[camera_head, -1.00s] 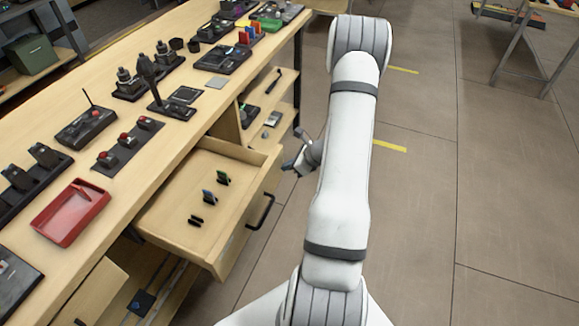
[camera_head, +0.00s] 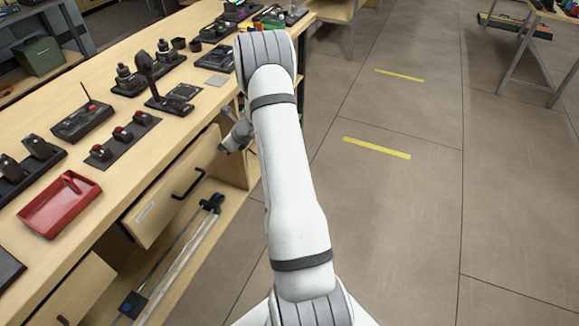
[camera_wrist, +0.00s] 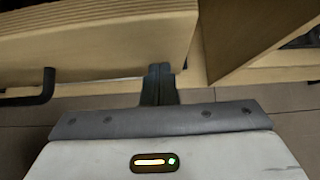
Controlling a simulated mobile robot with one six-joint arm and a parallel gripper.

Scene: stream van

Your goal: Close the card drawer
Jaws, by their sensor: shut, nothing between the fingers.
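The card drawer's wooden front (camera_head: 150,215) now sits under the worktop, flush or nearly flush with the cabinet; I cannot tell exactly. Its inside and the cards are hidden. Its dark bar handle (camera_head: 188,183) faces the aisle and also shows at the left of the wrist view (camera_wrist: 34,90). My gripper (camera_head: 222,148) is at the right end of the drawer front. In the wrist view its dark fingers (camera_wrist: 159,72) are shut and empty, with their tips at the lower right edge of the drawer front (camera_wrist: 90,45). I cannot tell whether they touch it.
The worktop (camera_head: 120,180) above carries a red tray (camera_head: 60,205), switch panels and joysticks. Below the drawer is an open bay with metal rails (camera_head: 175,265). Another drawer front (camera_head: 70,290) is at lower left. The floor (camera_head: 400,220) to the right is clear.

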